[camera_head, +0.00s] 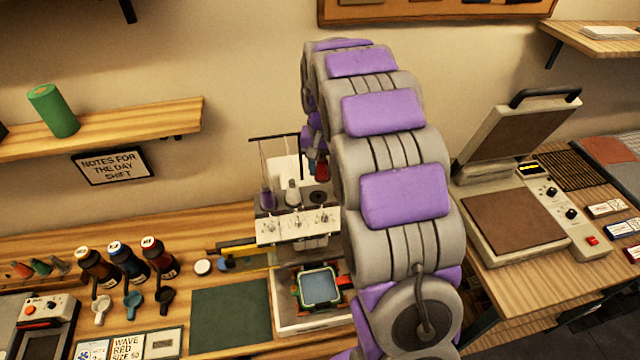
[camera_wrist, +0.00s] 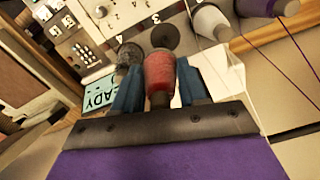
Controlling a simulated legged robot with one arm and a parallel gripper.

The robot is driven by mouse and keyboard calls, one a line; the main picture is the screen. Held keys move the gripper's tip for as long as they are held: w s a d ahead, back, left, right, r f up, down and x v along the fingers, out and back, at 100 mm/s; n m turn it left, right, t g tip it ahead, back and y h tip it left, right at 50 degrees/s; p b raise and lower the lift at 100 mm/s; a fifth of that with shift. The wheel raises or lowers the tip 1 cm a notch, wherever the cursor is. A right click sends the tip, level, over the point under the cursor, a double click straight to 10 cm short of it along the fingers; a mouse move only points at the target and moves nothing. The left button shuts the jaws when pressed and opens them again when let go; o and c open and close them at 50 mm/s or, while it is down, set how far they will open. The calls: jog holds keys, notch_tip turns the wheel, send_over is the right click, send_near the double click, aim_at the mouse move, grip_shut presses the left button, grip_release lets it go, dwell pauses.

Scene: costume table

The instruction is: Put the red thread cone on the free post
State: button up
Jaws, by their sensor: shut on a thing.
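My gripper (camera_wrist: 157,82) is shut on the red thread cone (camera_wrist: 158,72), its two blue fingers on either side of it. In the head view the red cone (camera_head: 322,171) hangs above the right part of the embroidery machine (camera_head: 297,227), partly hidden by my arm. A dark round disc (camera_wrist: 165,37) lies just beyond the cone in the wrist view, with no thread cone seen on it; it looks like the free post's base. A dark grey cone (camera_wrist: 130,53) is left of it, and a white cone (camera_wrist: 210,22) and a purple cone (camera_wrist: 256,7) are right of it.
A READY sign (camera_wrist: 98,93) lies beside the grey cone. A heat press (camera_head: 520,205) stands right of my arm. Thread strands rise from the machine's cones to a dark rack (camera_head: 275,138). Bottles (camera_head: 125,262) and a green mat (camera_head: 231,315) are at left.

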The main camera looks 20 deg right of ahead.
aim_at(318, 176)
jog(key=f, duration=0.2)
jog(key=a+f, duration=0.1)
jog(key=f, duration=0.3)
jog(key=shift+a+f, duration=0.25)
jog(key=shift+a, duration=0.15)
jog(key=shift+d+f, duration=0.15)
jog(key=shift+d, duration=0.35)
jog(key=o, duration=0.8)
jog(key=shift+d, duration=0.15)
jog(key=shift+c, duration=0.2)
jog(key=shift+o, duration=1.4)
jog(key=shift+a, duration=0.65)
jog(key=shift+w+d+r, duration=0.1)
jog(key=shift+d+r, duration=0.2)
jog(key=shift+r, duration=0.2)
jog(key=r, duration=1)
jog(key=shift+a+r, duration=0.1)
jog(key=shift+a, duration=0.1)
jog(key=shift+s+a+r, duration=0.1)
jog(key=shift+s+r, duration=0.1)
jog(key=shift+r, duration=0.3)
jog(key=s+a+n+g, duration=0.1)
jog(key=s+a, duration=0.4)
jog(key=s, duration=1.4)
jog(key=s+a+f+n, duration=0.1)
jog(key=s+a+n, duration=0.3)
jog(key=s, duration=1.4)
jog(key=shift+s+a+g, duration=0.4)
jog(key=shift+a, duration=0.4)
